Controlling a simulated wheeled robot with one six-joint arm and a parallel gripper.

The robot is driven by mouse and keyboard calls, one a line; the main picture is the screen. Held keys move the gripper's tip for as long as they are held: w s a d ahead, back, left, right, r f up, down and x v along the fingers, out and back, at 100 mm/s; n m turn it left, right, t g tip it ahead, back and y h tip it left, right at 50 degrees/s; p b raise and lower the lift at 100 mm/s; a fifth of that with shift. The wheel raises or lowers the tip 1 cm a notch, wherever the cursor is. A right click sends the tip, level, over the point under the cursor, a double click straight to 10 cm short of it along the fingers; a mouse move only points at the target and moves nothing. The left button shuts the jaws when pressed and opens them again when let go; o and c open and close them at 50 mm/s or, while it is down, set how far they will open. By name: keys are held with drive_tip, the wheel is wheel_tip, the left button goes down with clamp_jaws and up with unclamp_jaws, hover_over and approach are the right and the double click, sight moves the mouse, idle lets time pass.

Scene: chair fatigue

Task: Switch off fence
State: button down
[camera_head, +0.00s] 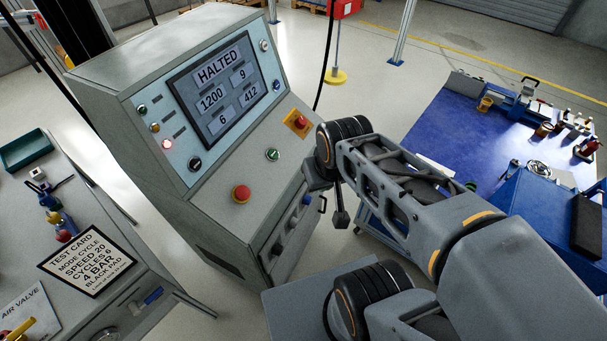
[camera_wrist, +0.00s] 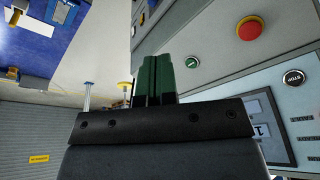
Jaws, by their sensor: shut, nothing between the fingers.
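The grey control console (camera_head: 180,55) stands left of my arm, with a screen (camera_head: 217,84) reading HALTED. I read no fence label on any control. My gripper (camera_wrist: 153,77) has its green fingers together and empty, near the console and apart from these controls.
A bench with a test card (camera_head: 87,257) and an air valve sign (camera_head: 28,308) is at the left. A blue-topped table (camera_head: 450,135) with tools stands at the right. Black knobs and a handle are on the console's lower front. Open floor lies behind.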

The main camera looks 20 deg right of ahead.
drive_tip(key=shift+s+d, duration=0.1)
drive_tip(key=shift+d, duration=0.1)
drive_tip(key=w+d+f+m+t+y+b, duration=0.1)
drive_tip(key=w+d+f+m+y+b, duration=0.1)
drive_tip(key=w+d+f+b, duration=0.3)
drive_tip(key=w+d+f+m+t+y+b, duration=0.1)
drive_tip(key=w+d+f+m+b, duration=0.3)
drive_tip(key=f+b, duration=0.7)
drive_tip(key=w+d+f+m+t+y+b, duration=0.1)
drive_tip(key=w+d+f+m+y+b, duration=0.2)
drive_tip(key=w+d+f+b, duration=0.5)
drive_tip(key=d+f+y+b, duration=0.1)
drive_tip(key=d+f, duration=0.2)
drive_tip(key=f, duration=0.4)
drive_tip(key=shift+w+f+t, duration=0.15)
drive_tip(key=shift+f+t, duration=0.15)
drive_tip(key=shift+f, duration=0.1)
drive_tip(key=shift+a+f, duration=0.1)
drive_tip(key=w+a+r+b+x, duration=0.1)
drive_tip(key=r+b+x, duration=0.1)
drive_tip(key=x, duration=1)
drive_tip(key=shift+w+a+b, duration=0.35)
drive_tip(key=shift+a+b, duration=0.1)
